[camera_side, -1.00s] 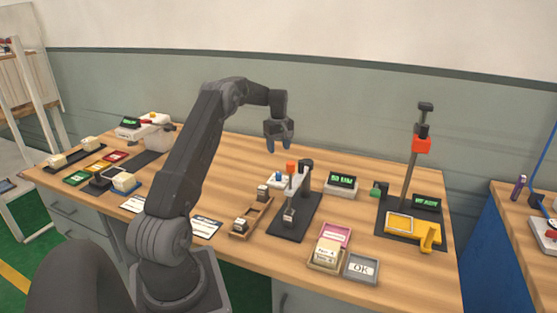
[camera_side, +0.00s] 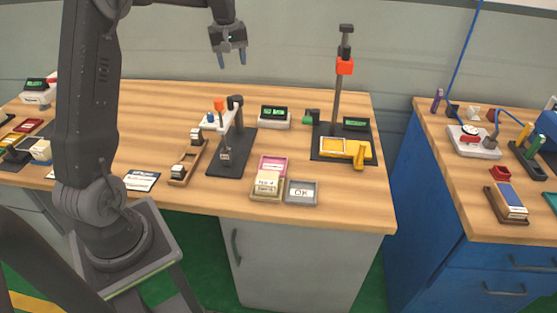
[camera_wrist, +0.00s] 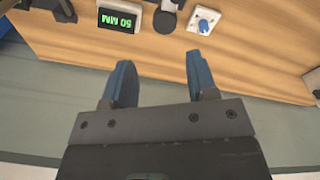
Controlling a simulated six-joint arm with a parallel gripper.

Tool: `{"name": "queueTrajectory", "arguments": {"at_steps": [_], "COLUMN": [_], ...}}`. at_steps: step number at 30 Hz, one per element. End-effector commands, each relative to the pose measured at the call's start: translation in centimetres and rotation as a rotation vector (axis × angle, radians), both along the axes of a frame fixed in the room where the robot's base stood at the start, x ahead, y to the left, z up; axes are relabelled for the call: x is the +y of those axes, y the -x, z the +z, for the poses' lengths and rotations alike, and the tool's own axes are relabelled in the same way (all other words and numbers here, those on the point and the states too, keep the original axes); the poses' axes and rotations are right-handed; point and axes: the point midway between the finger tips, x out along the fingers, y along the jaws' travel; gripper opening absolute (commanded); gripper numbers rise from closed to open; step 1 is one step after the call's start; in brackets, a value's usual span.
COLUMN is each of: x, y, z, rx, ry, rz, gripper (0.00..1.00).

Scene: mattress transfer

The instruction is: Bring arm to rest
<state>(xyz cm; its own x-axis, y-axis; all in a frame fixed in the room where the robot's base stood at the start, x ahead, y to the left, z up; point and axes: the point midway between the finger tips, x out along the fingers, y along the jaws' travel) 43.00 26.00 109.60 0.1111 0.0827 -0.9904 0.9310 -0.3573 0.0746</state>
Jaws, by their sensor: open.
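My gripper (camera_side: 232,58) is raised high above the back of the wooden table (camera_side: 290,190) in the side view. Its two blue fingers are apart and point down, with nothing between them. In the wrist view the open gripper (camera_wrist: 160,80) shows bare wall and the table's back edge beyond its fingers. My arm stands upright at the left, bent over at the top.
Below are a press stand with orange top (camera_side: 219,105), a green-lit display (camera_side: 273,117), a tall post with a red block (camera_side: 344,66), a yellow fixture (camera_side: 350,149), a pink tray (camera_side: 272,165) and a grey OK tray (camera_side: 301,192). A blue bench (camera_side: 430,190) stands right.

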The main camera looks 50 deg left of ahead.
Motion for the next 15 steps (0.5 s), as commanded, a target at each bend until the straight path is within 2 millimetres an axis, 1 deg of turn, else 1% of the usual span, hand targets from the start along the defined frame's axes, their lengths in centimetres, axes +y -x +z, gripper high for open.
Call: {"name": "queueTrajectory", "arguments": {"at_steps": [1, 2, 3, 5, 6, 8, 9, 10, 12, 14, 15], "x": [-3.2, -4.9, -7.0, -10.1, -12.1, -15.0, -16.8, -18.1, -21.0, -23.2, -24.5], "y": [0.5, 0.8, 1.4, 2.6, 3.5, 5.0, 6.2, 7.1, 9.4, 11.5, 13.0], "z": [1.8, 2.5, 3.4, 4.6, 5.2, 6.0, 6.4, 6.5, 6.8, 6.7, 6.5], "rx": [-0.019, -0.028, -0.042, -0.060, -0.073, -0.094, -0.107, -0.116, -0.142, -0.164, -0.178], "ry": [-0.021, -0.031, -0.045, -0.066, -0.080, -0.102, -0.115, -0.126, -0.152, -0.174, -0.188], "rz": [-0.082, -0.129, -0.190, -0.279, -0.340, -0.432, -0.492, -0.537, -0.642, -0.730, -0.789], "gripper": [0.53, 0.53, 0.53, 0.53, 0.53, 0.53, 0.53, 0.53, 0.53, 0.53, 0.53]}}
